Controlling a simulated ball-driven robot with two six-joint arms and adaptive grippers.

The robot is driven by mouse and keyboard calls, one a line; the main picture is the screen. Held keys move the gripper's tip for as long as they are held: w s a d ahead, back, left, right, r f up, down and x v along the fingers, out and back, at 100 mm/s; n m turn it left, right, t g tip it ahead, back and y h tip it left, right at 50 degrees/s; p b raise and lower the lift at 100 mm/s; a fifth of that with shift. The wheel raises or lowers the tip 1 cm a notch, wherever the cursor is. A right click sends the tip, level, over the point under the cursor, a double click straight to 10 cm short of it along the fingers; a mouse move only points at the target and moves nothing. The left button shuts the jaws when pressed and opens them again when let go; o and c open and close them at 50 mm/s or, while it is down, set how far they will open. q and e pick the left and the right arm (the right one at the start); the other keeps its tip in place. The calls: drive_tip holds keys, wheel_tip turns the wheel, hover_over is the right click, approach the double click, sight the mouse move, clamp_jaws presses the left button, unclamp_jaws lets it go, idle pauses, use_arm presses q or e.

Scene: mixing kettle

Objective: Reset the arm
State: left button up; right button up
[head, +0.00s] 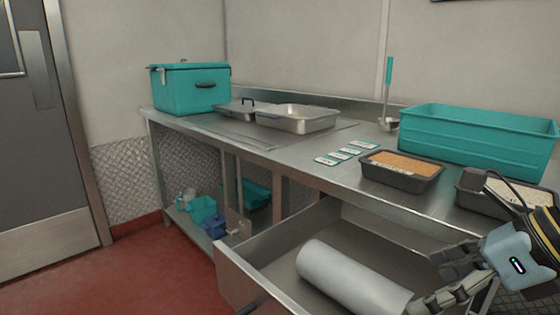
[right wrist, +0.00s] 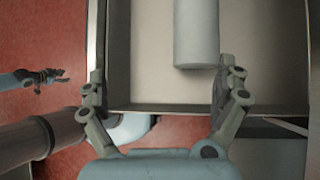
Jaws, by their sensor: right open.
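My right gripper (head: 450,280) is at the lower right of the head view, over the right part of a pulled-out drawer (head: 243,284). Its jaws are open and empty. In the right wrist view the two fingers of my right gripper (right wrist: 158,85) are spread wide, with the drawer's edge between them. A pale grey cylinder (head: 350,280) lies in the drawer. It also shows in the right wrist view (right wrist: 196,35), beyond the fingers and apart from them. What looks like my left gripper (right wrist: 48,77) is small at the left of the right wrist view; its jaws are unclear.
The steel counter (head: 225,128) bears a teal box (head: 190,90), a steel pan (head: 297,119), a ladle (head: 389,95), several cards (head: 338,155), a brown-filled tray (head: 402,172), a pale-filled tray (head: 485,200) and a teal bin (head: 480,140). Red floor (head: 165,265) is free at left.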

drive_tip(key=w+a+r+m+t+y, duration=0.1)
drive_tip(key=a+r+m+t+y, duration=0.25)
drive_tip(key=a+r+y, duration=0.45)
drive_tip(key=w+d+r+m+t+h, duration=0.2)
drive_tip(key=d+r+m+t+h, duration=0.3)
drive_tip(key=r+m+t, duration=0.65)
drive_tip(key=d+f+m+g+h, duration=0.1)
drive_tip(key=d+f+m+h, duration=0.3)
drive_tip(key=d+m+h, duration=0.45)
drive_tip(key=d+f+m+g+h, duration=0.1)
drive_tip(key=d+f+m+h, duration=0.3)
drive_tip(key=m, duration=0.7)
drive_tip(key=s+d+f+m+g+h, duration=0.2)
drive_tip(key=s+f+m+g, duration=0.45)
drive_tip(key=f, duration=0.35)
drive_tip(key=s+a+f+m+g+y, duration=0.1)
drive_tip(key=s+a+f+g+y, duration=0.15)
drive_tip(key=s+f+g, duration=0.35)
drive_tip(key=s+a+f+m+g+y, duration=0.15)
drive_tip(key=s+a+f, duration=0.25)
drive_tip(key=s, duration=0.4)
wheel_tip(320, 180, down, 25)
drive_tip(key=s+d+g, duration=0.2)
drive_tip(key=s+d+f+g, duration=0.1)
drive_tip(key=s+f, duration=1.6)
drive_tip(key=s, duration=0.2)
